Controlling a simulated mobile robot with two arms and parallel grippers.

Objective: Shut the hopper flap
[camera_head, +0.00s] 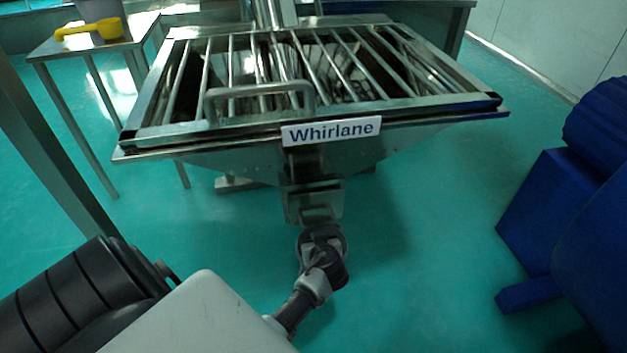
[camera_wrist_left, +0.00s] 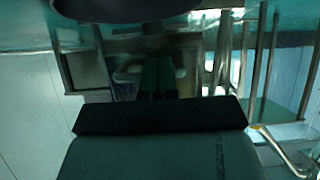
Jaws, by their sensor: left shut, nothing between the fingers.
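The steel hopper (camera_head: 232,160) with the Whirlane label (camera_head: 330,131) stands ahead. A barred grate with a looped front handle (camera_head: 260,91) lies across its top. Under its front hangs a small metal outlet piece (camera_head: 299,206), which looks like the flap; I cannot tell its exact angle. My left arm reaches up to it from below, and its wrist (camera_head: 322,250) is just under that piece. My left gripper (camera_wrist_left: 157,68) is shut and empty, with a pale bar (camera_wrist_left: 125,76) close beside its fingertips; contact is unclear. My right gripper is not in view.
A steel side table (camera_head: 75,46) with a yellow scoop (camera_head: 90,29) stands at the back left. A large blue machine (camera_head: 560,200) stands at the right. A metal post (camera_head: 50,150) is at the left. Open green floor (camera_head: 430,240) lies between hopper and blue machine.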

